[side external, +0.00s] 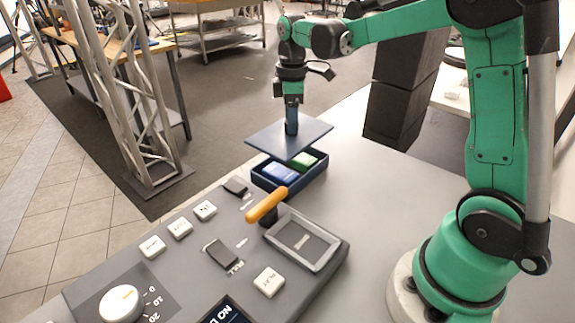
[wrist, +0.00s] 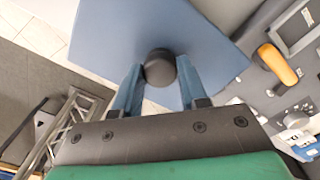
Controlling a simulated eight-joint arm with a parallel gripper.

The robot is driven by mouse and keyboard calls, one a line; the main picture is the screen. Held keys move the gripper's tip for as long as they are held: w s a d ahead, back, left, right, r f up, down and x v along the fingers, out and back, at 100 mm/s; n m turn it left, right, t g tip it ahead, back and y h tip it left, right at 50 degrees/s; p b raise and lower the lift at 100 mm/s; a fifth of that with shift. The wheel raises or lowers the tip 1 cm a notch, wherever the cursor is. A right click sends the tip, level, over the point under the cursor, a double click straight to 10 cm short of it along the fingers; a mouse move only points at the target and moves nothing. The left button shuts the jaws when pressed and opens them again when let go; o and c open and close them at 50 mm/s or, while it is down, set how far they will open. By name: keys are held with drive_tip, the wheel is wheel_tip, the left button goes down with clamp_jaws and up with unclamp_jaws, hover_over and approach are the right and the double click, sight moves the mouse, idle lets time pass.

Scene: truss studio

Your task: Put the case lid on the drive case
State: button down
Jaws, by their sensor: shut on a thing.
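The case lid (side external: 270,139) is a flat blue-grey plate with an upright knob. My gripper (side external: 291,108) is shut on the lid's knob and holds the lid level, above the drive case. In the wrist view, the lid (wrist: 120,35) fills much of the picture, and my gripper's blue fingers (wrist: 160,85) close on the dark round knob. The drive case (side external: 305,184) is an open dark blue box on the table, holding a blue block (side external: 281,172) and a green block (side external: 304,160). The lid hides part of the case's back, and hides the case in the wrist view.
A grey control panel stands in front of the case, with an orange-handled lever (side external: 267,204), a framed recess (side external: 302,242), white keys (side external: 205,210) and a white dial (side external: 120,304). The grey table (side external: 375,190) is clear right of the case. A metal truss (side external: 125,100) stands at left.

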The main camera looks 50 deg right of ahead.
sight(291, 141)
drive_tip(key=shift+f, duration=2.75)
drive_tip(key=shift+f, duration=0.6)
drive_tip(key=c, duration=0.7)
unclamp_jaws()
drive_tip(key=shift+c, duration=0.2)
drive_tip(key=shift+r, duration=0.1)
drive_tip(key=shift+r, duration=5.4)
